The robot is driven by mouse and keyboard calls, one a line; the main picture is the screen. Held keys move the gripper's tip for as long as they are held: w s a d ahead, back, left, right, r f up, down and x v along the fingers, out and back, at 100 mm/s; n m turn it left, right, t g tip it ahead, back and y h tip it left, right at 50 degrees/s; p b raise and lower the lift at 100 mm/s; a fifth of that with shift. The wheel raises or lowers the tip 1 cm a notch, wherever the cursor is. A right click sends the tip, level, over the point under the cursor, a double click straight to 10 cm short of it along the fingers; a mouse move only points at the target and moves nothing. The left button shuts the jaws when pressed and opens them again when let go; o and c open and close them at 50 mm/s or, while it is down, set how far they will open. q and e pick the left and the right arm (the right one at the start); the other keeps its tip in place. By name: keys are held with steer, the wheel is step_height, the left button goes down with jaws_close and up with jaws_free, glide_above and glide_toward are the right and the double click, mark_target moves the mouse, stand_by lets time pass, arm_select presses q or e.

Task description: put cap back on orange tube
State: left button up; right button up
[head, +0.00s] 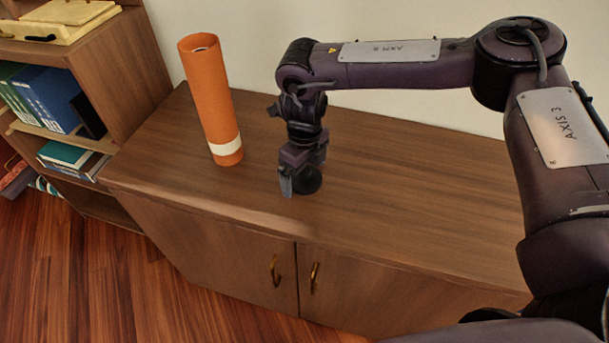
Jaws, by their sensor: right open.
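The orange tube (209,101) stands upright on the wooden cabinet top, at its left part. It has a pale band near its base and its top end is open, with no cap on it. A small black round thing (309,181), which looks like the cap, rests on the cabinet top to the right of the tube. My right gripper (287,186) points down right at the black cap and partly covers it. Its jaws are open; whether a finger touches the cap cannot be told. My left gripper is not in view.
The cabinet top (420,210) is clear to the right under my right arm. A wall stands behind it. A bookshelf (128,68) with several books and a yellow box (62,18) stands at the left. The cabinet's front edge drops to a wooden floor (90,270).

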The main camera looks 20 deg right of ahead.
steer(key=c, duration=1.1)
steer(key=shift+o, duration=0.2)
steer(key=shift+r, duration=0.1)
steer(key=shift+r, duration=0.6)
step_height(320, 180, up, 8)
steer(key=shift+r, duration=0.1)
step_height(320, 180, up, 10)
steer(key=r+p, duration=0.1)
steer(key=p, duration=0.1)
glide_above(304, 170)
steer(key=shift+f, duration=0.25)
steer(key=shift+w, duration=0.1)
